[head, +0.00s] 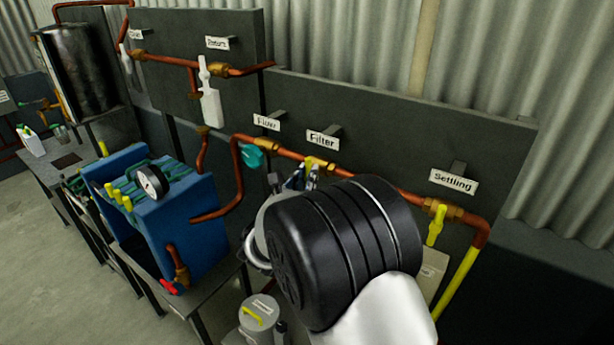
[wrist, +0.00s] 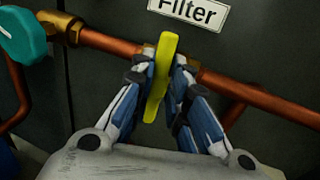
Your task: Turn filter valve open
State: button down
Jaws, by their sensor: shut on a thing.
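The filter valve has a yellow lever handle (wrist: 160,78) on a copper pipe, just under the white "Filter" label (wrist: 190,12). In the wrist view the handle stands nearly upright, crossing the pipe and leaning slightly. My gripper (wrist: 163,70) is shut on this handle, one blue-and-grey finger on each side. In the head view the valve (head: 320,163) shows below the "Filter" label (head: 322,139). There my black wrist housing covers much of the gripper and the lower part of the handle.
A teal valve handle (wrist: 22,36) sits left on the same pipe; it also shows in the head view (head: 252,157). The "Settling" valve's yellow handle (head: 436,226) hangs down at right. A blue filter press (head: 190,235) stands at left.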

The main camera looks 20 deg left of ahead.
jog(key=shift+w+a+f+n+g+h+p, duration=0.2)
jog(key=shift+n+g+h+p, duration=0.45)
jog(key=shift+n+p, duration=2.1)
jog(key=shift+s+a+f+n+g+h+p, duration=0.1)
jog(key=shift+a+n+g+h+p, duration=0.35)
jog(key=shift+n+p, duration=2.3)
jog(key=shift+w+a+f+n+g+h+p, duration=0.1)
jog(key=shift+n+g+h+p, duration=0.65)
jog(key=shift+n+p, duration=1.95)
jog(key=shift+m+p, duration=0.7)
jog(key=shift+p, duration=0.15)
jog(key=c, duration=1.6)
grip_release()
jog(key=shift+r, duration=0.1)
jog(key=v, duration=1.2)
